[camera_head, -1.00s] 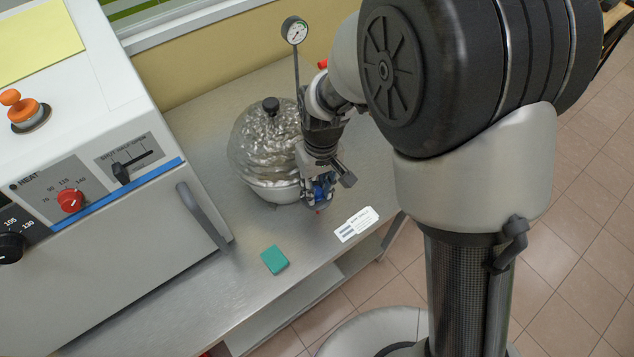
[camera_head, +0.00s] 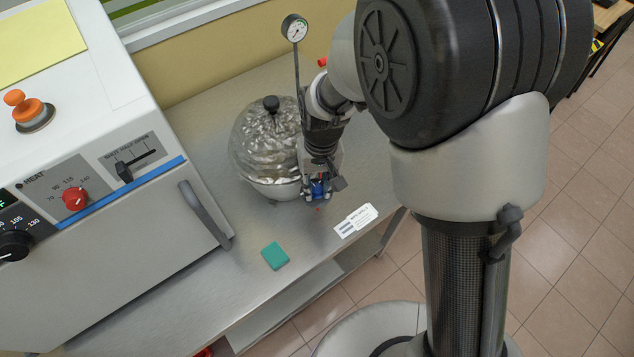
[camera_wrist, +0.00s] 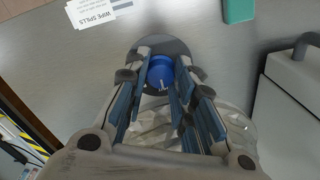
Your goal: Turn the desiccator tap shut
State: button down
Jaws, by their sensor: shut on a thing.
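The desiccator (camera_head: 268,138) is a clear domed vessel with a black knob on top, standing on the metal bench. Its tap is a round blue knob (camera_wrist: 160,72) with a white mark, on a dark round base. My gripper (camera_wrist: 160,85) is over the tap from above, with its blue-padded fingers on both sides of the knob, shut on it. In the head view my gripper (camera_head: 318,188) is at the right front of the desiccator, and it hides most of the tap. Part of the clear vessel shows behind the fingers in the wrist view.
A pressure gauge (camera_head: 295,29) on a thin stem rises behind the desiccator. A white oven with dials (camera_head: 110,220) stands at left, its handle (camera_head: 204,215) jutting out. A green block (camera_head: 275,256) and white labels (camera_head: 355,221) lie on the bench (camera_head: 215,275), whose front is mostly clear.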

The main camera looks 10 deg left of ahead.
aim_at(320, 187)
jog(key=c, duration=1.6)
grip_release()
jog(key=shift+r, duration=0.1)
notch_tip(320, 187, up, 12)
jog(key=shift+d, duration=0.3)
jog(key=shift+w, duration=0.15)
jog(key=s+d+r+m+t, duration=0.1)
jog(key=s+d+r, duration=0.2)
jog(key=s+d, duration=0.2)
jog(key=s+d+r+m+t, duration=0.2)
jog(key=s+d+r, duration=0.2)
jog(key=d, duration=0.6)
jog(key=s+d+r+m+t, duration=0.1)
jog(key=s+d+r, duration=0.3)
jog(key=s+d, duration=0.2)
jog(key=shift+d+m+t+h, duration=0.3)
jog(key=shift+d+t, duration=0.1)
jog(key=shift+d, duration=0.65)
